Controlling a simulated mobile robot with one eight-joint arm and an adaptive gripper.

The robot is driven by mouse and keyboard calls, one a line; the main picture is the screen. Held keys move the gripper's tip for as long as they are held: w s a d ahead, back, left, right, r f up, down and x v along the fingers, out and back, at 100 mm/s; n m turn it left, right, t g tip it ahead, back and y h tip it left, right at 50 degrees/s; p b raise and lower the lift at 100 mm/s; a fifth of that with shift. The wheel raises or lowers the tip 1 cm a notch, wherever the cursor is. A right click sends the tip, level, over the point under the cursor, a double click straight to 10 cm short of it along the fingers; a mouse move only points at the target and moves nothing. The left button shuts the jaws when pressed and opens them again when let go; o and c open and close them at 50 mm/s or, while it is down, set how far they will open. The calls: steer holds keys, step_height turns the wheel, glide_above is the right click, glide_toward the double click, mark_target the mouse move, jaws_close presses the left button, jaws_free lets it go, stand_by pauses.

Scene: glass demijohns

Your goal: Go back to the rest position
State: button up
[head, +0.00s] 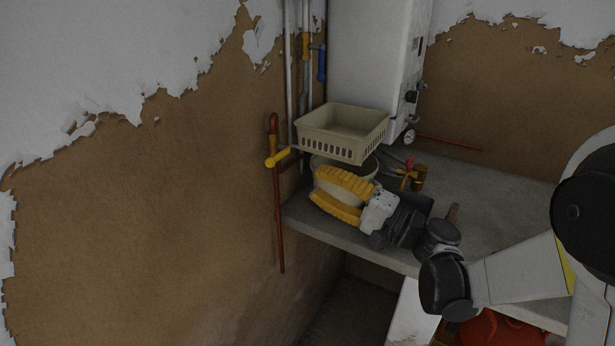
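My gripper (330,187) is at the middle of the head view, with two yellow ribbed fingers pointing left. The fingers are apart, with a narrow pale gap between them, and I see nothing clearly held. The fingers are in front of a cream round tub (345,164) and partly hide it. My arm reaches in from the right, above the grey shelf. I cannot tell whether the fingers touch the tub.
A beige slotted basket (342,134) is just above the tub. A grey shelf (490,190) holds a red-handled valve (408,174) and dark items. A white boiler (372,60) and pipes (276,190) stand behind. A red object (490,330) is below.

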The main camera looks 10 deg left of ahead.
stand_by(0.3)
steer(key=s+d+f+n+h, duration=0.2)
steer(key=s+d+f+h, duration=0.3)
steer(key=s+d+h, duration=0.4)
steer(key=s+d+f+n+h, duration=0.2)
steer(key=s+d+f+h, duration=0.3)
steer(key=s+d+h, duration=0.4)
steer(key=s+d, duration=0.3)
steer(key=d, duration=0.4)
steer(key=shift+s+d+h, duration=0.15)
steer(key=shift+s+h, duration=0.1)
steer(key=shift+h, duration=0.15)
